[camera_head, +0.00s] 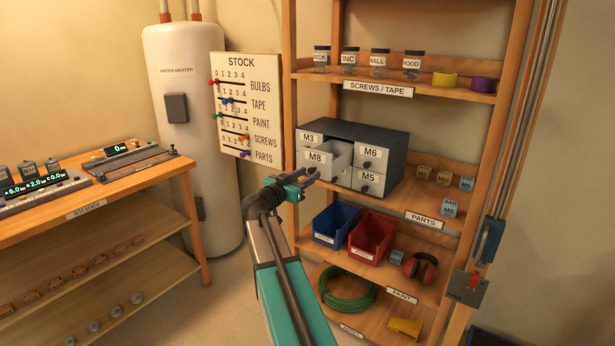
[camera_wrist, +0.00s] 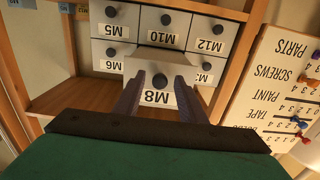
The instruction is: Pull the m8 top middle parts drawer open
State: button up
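The M8 drawer (camera_head: 318,160) is the top middle one of a dark grey parts cabinet (camera_head: 378,138). It stands out from the cabinet front, partly open, with its open top showing in the head view. The wrist view is upside down; there the M8 drawer front (camera_wrist: 158,100) faces me with its dark round knob (camera_wrist: 160,80). My gripper (camera_head: 308,175) is just in front of this drawer. In the wrist view my gripper's two fingers (camera_wrist: 159,77) are apart, one on each side of the knob, with gaps visible. The head view hides the knob behind the gripper.
M6 (camera_head: 371,153), M5 (camera_head: 369,178) and M3 (camera_head: 310,137) drawers sit flush in the cabinet. Blue (camera_head: 336,225) and red (camera_head: 372,238) bins stand on the shelf below. A wooden shelf post (camera_head: 290,110) rises left of the cabinet. Open floor lies left of my arm.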

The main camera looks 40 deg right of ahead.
jog(key=b+v, duration=0.2)
jog(key=v, duration=1.1)
jog(key=shift+a, duration=0.4)
jog(key=shift+s, duration=0.1)
